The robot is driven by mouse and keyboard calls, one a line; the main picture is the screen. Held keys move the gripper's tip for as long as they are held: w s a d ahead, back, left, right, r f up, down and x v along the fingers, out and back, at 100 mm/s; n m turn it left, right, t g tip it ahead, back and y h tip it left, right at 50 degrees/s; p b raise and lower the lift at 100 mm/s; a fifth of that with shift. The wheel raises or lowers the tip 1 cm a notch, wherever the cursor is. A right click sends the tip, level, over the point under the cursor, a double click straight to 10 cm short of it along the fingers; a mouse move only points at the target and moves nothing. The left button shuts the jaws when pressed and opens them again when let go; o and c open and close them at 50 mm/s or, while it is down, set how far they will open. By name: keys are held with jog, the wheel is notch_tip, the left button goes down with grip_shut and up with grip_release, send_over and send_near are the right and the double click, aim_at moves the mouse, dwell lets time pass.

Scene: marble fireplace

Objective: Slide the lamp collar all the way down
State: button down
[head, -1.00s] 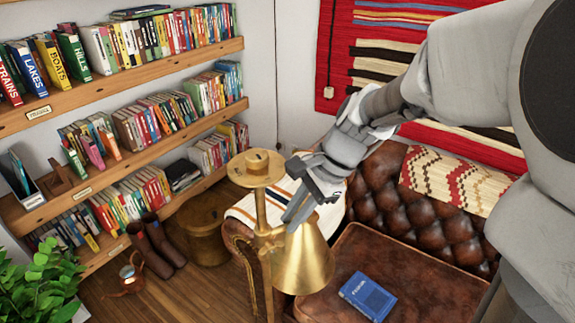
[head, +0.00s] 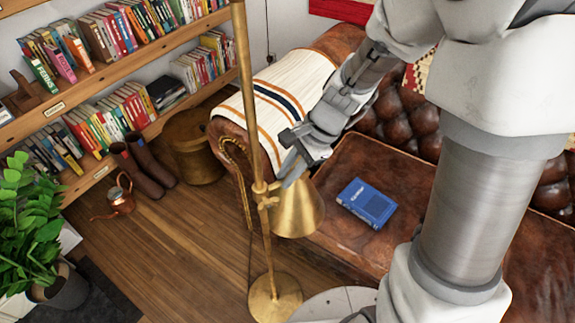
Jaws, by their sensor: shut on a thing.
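The brass floor lamp stands upright, with its pole (head: 247,85) running up out of the top of the head view. Its round base (head: 274,300) rests on the floor. The lamp collar (head: 263,193) is around the pole, with a stretch of bare pole above and below it. The cone shade (head: 298,212) hangs on the collar's right side. My gripper (head: 288,170) is shut at the collar's right side, just above the shade. The fingers partly hide the joint between collar and shade, so the exact contact is hard to see.
A brown leather sofa (head: 345,165) with a striped throw (head: 275,105) and a blue book (head: 367,203) is behind and right. A copper watering can (head: 120,197), boots (head: 140,165) and a plant (head: 30,215) are left. Wooden floor around the base is partly clear.

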jog(key=shift+s+a+f, duration=0.15)
jog(key=shift+f, duration=0.5)
jog(key=c, duration=0.8)
grip_release()
jog(key=shift+c, duration=0.2)
jog(key=p+v, duration=0.4)
jog(key=v, duration=1.3)
jog(key=shift+r, duration=0.2)
jog(key=shift+r, duration=0.1)
jog(key=s+d+r+n+t+h+p, duration=0.1)
jog(key=s+r+n+t+h+p, duration=0.1)
jog(key=s+r+n, duration=0.4)
jog(key=s+d+r+n+t+h+p, duration=0.2)
jog(key=s+r+n+t+h+p, duration=0.1)
jog(key=s+r+n+p, duration=0.2)
notch_tip(320, 180, up, 2)
jog(key=shift+s+d+r+n+t, duration=0.2)
jog(key=shift+s+d+n+t, duration=0.15)
jog(key=shift+n, duration=0.35)
